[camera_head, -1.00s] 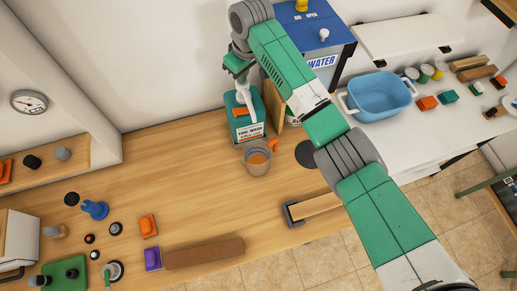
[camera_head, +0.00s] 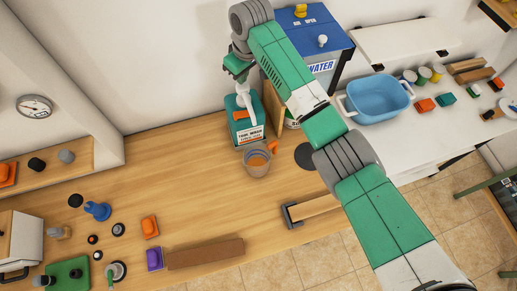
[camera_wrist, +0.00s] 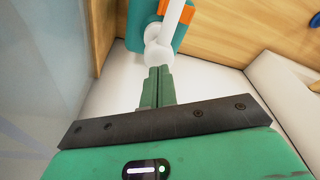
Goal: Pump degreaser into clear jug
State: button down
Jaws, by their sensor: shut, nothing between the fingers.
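In the head view, a teal jug-shaped container (camera_head: 247,128) with a white "TANK WASH" label stands against the back wall. A white pump (camera_head: 243,96) rises from its top. The clear jug (camera_head: 256,168), with an orange handle, stands directly in front of the container. An amber-brown tint shows inside the jug; I cannot tell its exact level. My gripper (camera_head: 238,70) is shut and empty just above the pump head. In the wrist view, the closed fingertips (camera_wrist: 159,72) meet the white pump head (camera_wrist: 158,48) or sit right at it; contact is unclear.
A blue "WATER" tank (camera_head: 325,50) stands to the right behind my arm. A blue basin (camera_head: 378,98) sits on the white counter. A purple block (camera_head: 155,258), an orange block (camera_head: 150,227) and a long brown block (camera_head: 205,253) lie front left.

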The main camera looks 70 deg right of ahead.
aim_at(243, 86)
jog(key=shift+f+b, duration=0.45)
jog(key=shift+f, duration=1.2)
jog(key=shift+r, duration=0.1)
jog(key=shift+r+p, duration=1.65)
jog(key=shift+p, duration=0.15)
notch_tip(243, 86, up, 4)
jog(key=p, duration=0.4)
jog(key=shift+r, duration=1)
